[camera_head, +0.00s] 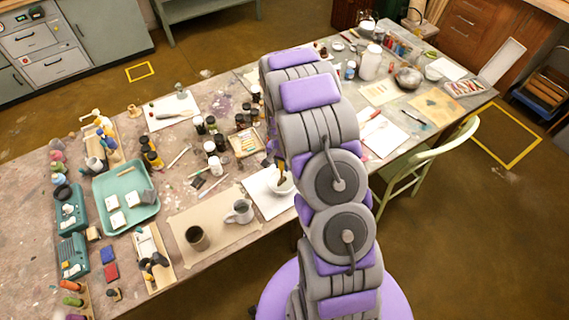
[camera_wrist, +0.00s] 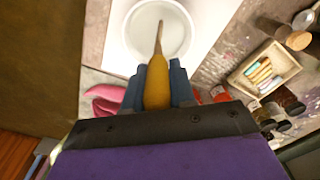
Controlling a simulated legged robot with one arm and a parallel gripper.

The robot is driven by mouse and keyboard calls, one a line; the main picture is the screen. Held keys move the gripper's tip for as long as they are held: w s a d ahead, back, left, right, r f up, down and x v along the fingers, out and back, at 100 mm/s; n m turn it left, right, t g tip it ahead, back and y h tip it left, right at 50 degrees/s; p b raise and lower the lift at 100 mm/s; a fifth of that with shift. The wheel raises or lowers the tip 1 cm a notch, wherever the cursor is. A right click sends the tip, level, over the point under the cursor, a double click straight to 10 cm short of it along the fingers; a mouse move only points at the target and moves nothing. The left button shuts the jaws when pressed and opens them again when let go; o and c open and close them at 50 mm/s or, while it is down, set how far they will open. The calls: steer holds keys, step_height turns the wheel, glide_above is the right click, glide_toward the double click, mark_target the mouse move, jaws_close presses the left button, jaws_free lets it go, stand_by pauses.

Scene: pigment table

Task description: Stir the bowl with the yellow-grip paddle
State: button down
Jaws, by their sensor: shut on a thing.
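My gripper (camera_wrist: 157,88) is shut on the yellow grip of the paddle (camera_wrist: 157,80) in the wrist view. The paddle's thin grey-brown shaft (camera_wrist: 158,38) points away from the jaws and overlaps the white bowl (camera_wrist: 183,38). I cannot tell whether its tip touches the inside of the bowl. In the head view, the bowl (camera_head: 284,187) stands on a white sheet (camera_head: 262,200) near the table's front edge, partly hidden behind my arm. The paddle (camera_head: 282,172) shows there as a small yellow and dark piece at the bowl. The gripper itself is mostly hidden in that view.
A grey mug (camera_head: 240,212) and a dark cup (camera_head: 197,238) stand left of the bowl on brown paper. Several jars (camera_head: 213,165) and a box of coloured sticks (camera_head: 246,142) stand behind it. A pink cloth (camera_wrist: 103,101) lies beside the bowl in the wrist view.

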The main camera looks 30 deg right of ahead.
steer(key=shift+a+r, duration=0.15)
steer(key=shift+a, duration=0.1)
steer(key=shift+d+r+p, duration=0.15)
steer(key=shift+r+p, duration=0.55)
steer(key=shift+r, duration=1.9)
steer(key=shift+d+f, duration=0.1)
steer(key=shift+d, duration=0.15)
steer(key=shift+a, duration=0.15)
step_height(320, 180, up, 5)
steer(key=shift+r+p, duration=0.1)
steer(key=shift+p, duration=0.5)
